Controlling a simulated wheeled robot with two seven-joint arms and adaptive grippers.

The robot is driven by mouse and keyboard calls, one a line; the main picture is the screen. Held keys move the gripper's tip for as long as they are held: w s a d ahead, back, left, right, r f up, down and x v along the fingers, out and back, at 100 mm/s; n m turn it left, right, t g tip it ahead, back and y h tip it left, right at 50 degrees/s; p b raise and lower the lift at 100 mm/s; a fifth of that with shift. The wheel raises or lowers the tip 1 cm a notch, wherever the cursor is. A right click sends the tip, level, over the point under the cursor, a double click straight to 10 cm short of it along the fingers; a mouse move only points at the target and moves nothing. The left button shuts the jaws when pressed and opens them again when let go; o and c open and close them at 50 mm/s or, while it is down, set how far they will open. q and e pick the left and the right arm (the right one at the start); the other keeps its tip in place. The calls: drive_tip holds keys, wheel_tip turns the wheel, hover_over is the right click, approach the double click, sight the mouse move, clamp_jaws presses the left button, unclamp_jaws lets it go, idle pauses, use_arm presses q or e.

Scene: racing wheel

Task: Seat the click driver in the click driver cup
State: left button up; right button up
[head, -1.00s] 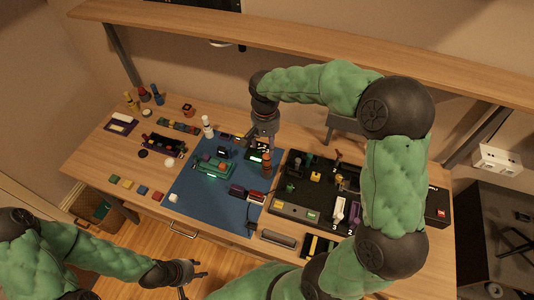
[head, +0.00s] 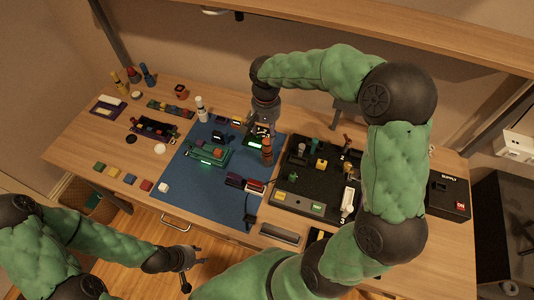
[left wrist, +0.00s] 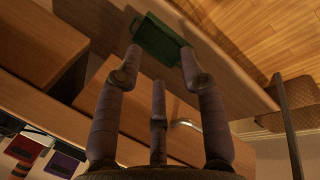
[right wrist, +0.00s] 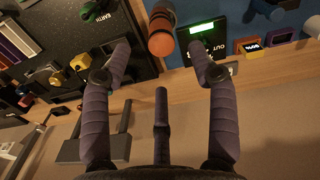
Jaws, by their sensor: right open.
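An upright orange-brown cylinder (head: 267,151), which looks like the click driver, stands near the mat's right edge beside the black board. It also shows in the right wrist view (right wrist: 161,32), with a bright orange part and a dark band. I cannot make out the click driver cup separately from it. My right gripper (head: 263,132) is open and empty at this cylinder. In the right wrist view its fingertips (right wrist: 159,52) are apart, with the cylinder just beyond and between them. My left gripper (head: 190,268) is open and empty in front of the table, away from the cylinder.
The black board (head: 310,205) with several parts stands right of the cylinder. The blue mat (head: 200,196) holds a green device (head: 208,153) and a lit display box (right wrist: 204,27). Small bottles and blocks lie at the left. A raised shelf (head: 330,38) spans the back.

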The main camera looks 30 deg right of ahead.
sight(267, 141)
wheel_tip(267, 141, down, 6)
drive_tip(key=shift+b, duration=0.5)
wheel_tip(267, 141, down, 5)
drive_tip(key=shift+w+d+f+b, duration=0.1)
drive_tip(key=shift+b, duration=0.6)
clamp_jaws()
